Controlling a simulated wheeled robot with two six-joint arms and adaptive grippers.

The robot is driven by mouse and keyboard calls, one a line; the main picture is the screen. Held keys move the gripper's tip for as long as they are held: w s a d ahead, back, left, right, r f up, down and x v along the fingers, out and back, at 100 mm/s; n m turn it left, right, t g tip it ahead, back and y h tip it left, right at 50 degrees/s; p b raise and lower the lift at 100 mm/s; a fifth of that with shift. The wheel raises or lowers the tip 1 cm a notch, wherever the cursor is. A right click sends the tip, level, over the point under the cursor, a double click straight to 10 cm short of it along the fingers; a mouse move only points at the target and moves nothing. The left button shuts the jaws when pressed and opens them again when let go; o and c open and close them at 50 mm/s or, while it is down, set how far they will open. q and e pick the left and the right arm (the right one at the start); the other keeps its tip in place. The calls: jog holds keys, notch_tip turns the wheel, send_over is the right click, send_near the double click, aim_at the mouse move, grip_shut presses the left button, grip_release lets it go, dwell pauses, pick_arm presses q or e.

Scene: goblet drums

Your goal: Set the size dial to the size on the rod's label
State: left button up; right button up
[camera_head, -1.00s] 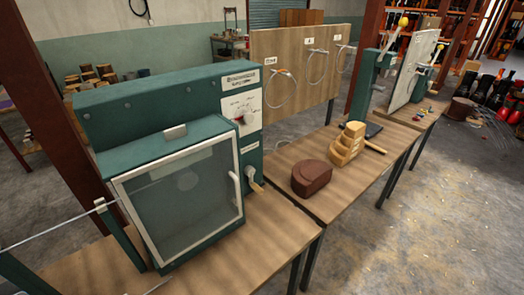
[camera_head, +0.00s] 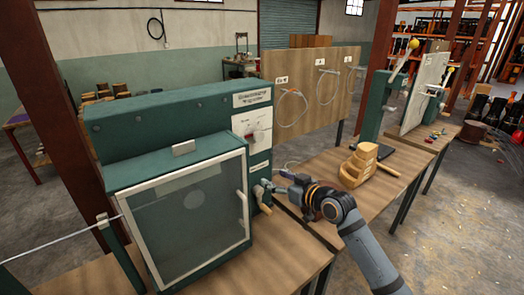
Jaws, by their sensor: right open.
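My right gripper (camera_head: 266,190) is open and empty, below the dial and close to the machine's wooden-handled crank (camera_head: 263,206). I cannot tell whether it touches the crank. My left gripper is out of view.
The glass door (camera_head: 185,225) is shut, with a white handle (camera_head: 243,208). A wooden board (camera_head: 305,110) with hanging wire loops stands behind.

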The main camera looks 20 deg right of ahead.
aim_at(260, 137)
jog(key=w+d+r+t, duration=0.2)
jog(key=w+d+r, duration=0.1)
jog(key=r, duration=0.5)
jog(key=shift+y, duration=0.3)
jog(key=p+x, duration=0.3)
jog(key=x, duration=0.7)
jog(key=shift+w+a+r, duration=0.15)
jog(key=shift+w+a, duration=0.05)
jog(key=c, duration=1.2)
jog(key=shift+o, duration=0.2)
